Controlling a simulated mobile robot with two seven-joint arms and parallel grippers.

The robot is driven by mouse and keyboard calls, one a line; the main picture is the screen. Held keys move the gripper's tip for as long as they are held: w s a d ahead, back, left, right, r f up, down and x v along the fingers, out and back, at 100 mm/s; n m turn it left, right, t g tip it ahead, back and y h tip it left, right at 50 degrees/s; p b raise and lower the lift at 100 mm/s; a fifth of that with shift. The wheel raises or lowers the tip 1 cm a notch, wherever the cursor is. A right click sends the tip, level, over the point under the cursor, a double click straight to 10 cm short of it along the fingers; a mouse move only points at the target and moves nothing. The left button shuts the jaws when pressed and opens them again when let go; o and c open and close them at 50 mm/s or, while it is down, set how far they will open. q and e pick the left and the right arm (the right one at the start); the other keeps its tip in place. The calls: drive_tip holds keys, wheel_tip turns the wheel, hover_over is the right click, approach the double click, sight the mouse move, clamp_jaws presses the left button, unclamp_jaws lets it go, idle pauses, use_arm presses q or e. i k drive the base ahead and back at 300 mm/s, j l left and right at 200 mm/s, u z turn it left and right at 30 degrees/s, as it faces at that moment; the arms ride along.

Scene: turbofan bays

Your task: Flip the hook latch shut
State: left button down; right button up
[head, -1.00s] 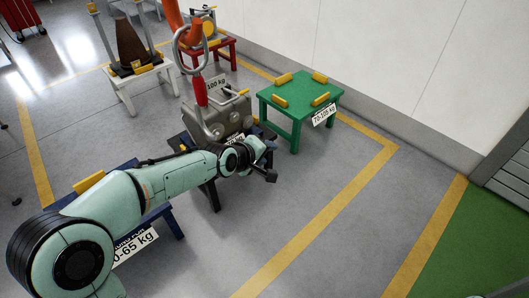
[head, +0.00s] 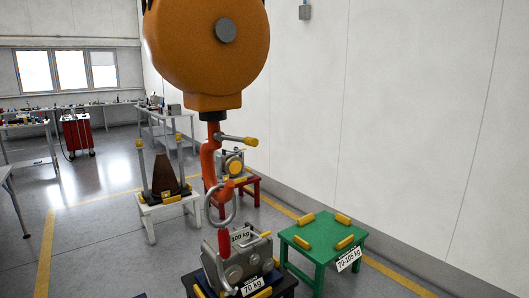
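An orange hook (head: 208,165) hangs under a large round orange hoist block (head: 210,50). A grey bar with a yellow tip (head: 235,139) sticks out to the right near the top of the hook; it looks like the latch, standing out from the hook's mouth. A grey metal ring (head: 220,206) is at the hook's lower curve, with a red piece (head: 224,246) below it. Whether the ring sits fully inside the hook is hard to tell. Neither of my grippers is in view.
Below the ring, a grey metal block (head: 238,263) with a 70 kg label rests on a dark stand. A green table (head: 322,242) with yellow blocks is at the right. A white stand (head: 163,209) and a red stand (head: 252,185) are behind. A wall bounds the right.

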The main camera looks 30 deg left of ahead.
sight(220, 137)
drive_tip(key=i+u, duration=0.35)
drive_tip(key=u, duration=0.15)
drive_tip(key=i+u, duration=0.35)
drive_tip(key=u, duration=0.15)
drive_tip(key=i+l+u, duration=0.25)
drive_tip(key=u, duration=0.25)
drive_tip(key=i+l+u, duration=0.35)
drive_tip(key=u, duration=0.15)
drive_tip(key=i+l+u, duration=0.2)
drive_tip(key=l+u, duration=0.3)
drive_tip(key=i+l+u, duration=0.15)
drive_tip(key=l+u, duration=1.35)
drive_tip(key=k+l, duration=0.05)
